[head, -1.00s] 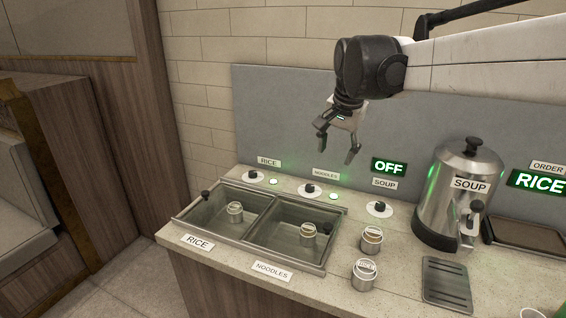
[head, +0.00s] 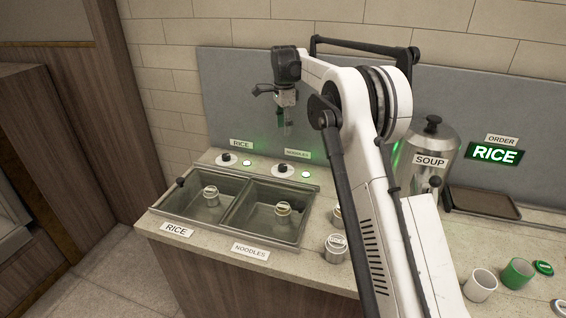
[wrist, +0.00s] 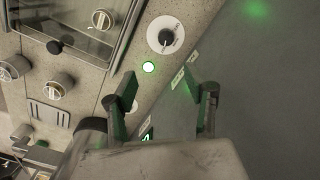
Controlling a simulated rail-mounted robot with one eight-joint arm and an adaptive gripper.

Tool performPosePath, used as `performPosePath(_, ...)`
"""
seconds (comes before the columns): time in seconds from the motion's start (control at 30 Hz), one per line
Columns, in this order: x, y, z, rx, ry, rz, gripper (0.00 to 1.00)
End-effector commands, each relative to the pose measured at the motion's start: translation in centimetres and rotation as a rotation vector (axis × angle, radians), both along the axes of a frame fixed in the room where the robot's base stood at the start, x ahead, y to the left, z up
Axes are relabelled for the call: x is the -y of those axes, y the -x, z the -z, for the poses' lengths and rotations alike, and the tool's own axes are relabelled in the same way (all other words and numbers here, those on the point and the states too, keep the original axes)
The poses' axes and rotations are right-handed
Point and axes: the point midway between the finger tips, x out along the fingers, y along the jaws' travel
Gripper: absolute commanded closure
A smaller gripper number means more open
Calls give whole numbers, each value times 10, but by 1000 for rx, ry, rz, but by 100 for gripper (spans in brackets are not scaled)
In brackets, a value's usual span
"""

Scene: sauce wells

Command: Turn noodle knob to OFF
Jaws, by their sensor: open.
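The noodle knob (head: 283,170) is a black knob on a white disc behind the noodle well, below the NOODLES label (head: 297,155). A lit green-white lamp (head: 306,174) sits to its right. In the wrist view, I take the black knob on a white disc (wrist: 166,38) with the lit lamp (wrist: 149,67) to be the same knob. I cannot read its setting. My gripper (head: 287,128) hangs above and behind the knob, near the backsplash, apart from it. In the wrist view its two fingers (wrist: 164,98) are spread, with nothing between them.
The rice knob (head: 226,159) stands to the left. The noodle well (head: 262,228) with a container inside lies in front. The steel soup pot (head: 437,140) stands at the right, behind my arm. Two lidded containers and cups stand on the counter.

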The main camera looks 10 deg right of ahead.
Motion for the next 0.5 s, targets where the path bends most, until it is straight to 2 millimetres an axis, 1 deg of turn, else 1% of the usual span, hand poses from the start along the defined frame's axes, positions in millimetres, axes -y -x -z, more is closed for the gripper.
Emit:
performPosePath(0.03,0,-7,8,-12,0,26,52)
performPosePath(0.2,0,-19,30,-43,2,98,52)
performPosePath(0.5,0,-23,52,-56,3,128,52)
